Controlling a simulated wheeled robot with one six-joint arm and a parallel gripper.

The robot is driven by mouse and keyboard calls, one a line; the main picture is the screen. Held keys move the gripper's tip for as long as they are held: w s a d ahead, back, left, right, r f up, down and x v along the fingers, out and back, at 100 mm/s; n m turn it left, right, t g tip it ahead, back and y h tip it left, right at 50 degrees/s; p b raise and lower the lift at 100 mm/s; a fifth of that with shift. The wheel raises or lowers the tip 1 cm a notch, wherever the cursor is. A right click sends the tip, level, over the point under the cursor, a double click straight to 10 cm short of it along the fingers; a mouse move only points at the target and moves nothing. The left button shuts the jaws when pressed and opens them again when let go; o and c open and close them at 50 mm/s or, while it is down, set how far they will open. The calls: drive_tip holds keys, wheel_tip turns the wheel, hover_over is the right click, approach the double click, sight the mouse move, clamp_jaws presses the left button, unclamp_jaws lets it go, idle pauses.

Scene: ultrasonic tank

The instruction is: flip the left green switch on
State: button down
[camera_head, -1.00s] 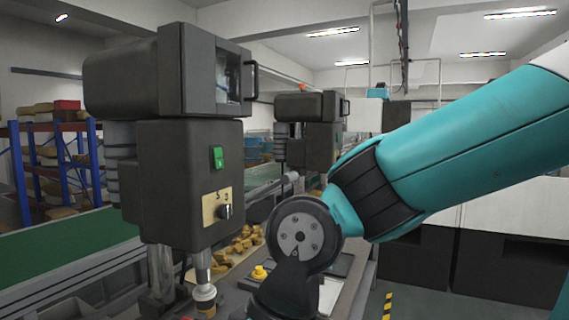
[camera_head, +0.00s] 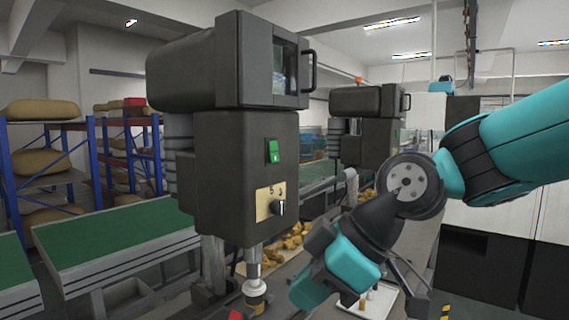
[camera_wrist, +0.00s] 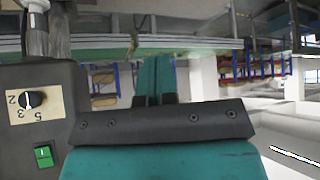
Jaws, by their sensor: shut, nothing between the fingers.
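The green switch (camera_head: 272,151) sits on the dark front face of the near machine (camera_head: 235,195), above a beige dial plate. It also shows in the wrist view at the lower left (camera_wrist: 43,155), where the scene appears upside down. Whether it is on cannot be told.
A black dial (camera_head: 278,208) is below the switch. A similar machine (camera_head: 365,130) stands behind. A green conveyor (camera_head: 120,240) and blue racks (camera_head: 70,160) are at left. A white tray (camera_head: 375,298) lies below my wrist. The space right of the near machine's face is partly open.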

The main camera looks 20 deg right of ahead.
sight(275, 160)
drive_tip(key=w+d+r+n+t+y+b, duration=0.1)
drive_tip(key=w+d+r+n+t+y, duration=0.1)
drive_tip(key=w+d+r+n+t, duration=0.7)
drive_tip(key=w+d+r+n, duration=0.3)
drive_tip(key=w+d+r, duration=0.1)
drive_tip(key=w, duration=0.3)
drive_tip(key=shift+w+d+r+t+y, duration=0.3)
drive_tip(key=shift+w+d+r+t, duration=0.1)
drive_tip(key=shift+r, duration=0.2)
drive_tip(key=shift+a, duration=0.1)
drive_tip(key=p+x, duration=0.8)
drive_tip(key=x, duration=0.5)
drive_tip(key=shift+w+r, duration=0.1)
drive_tip(key=shift+r, duration=0.05)
drive_tip(key=shift+w+a+f+p, duration=0.25)
drive_tip(key=shift+w+a+p, duration=0.05)
drive_tip(key=shift+w, duration=0.05)
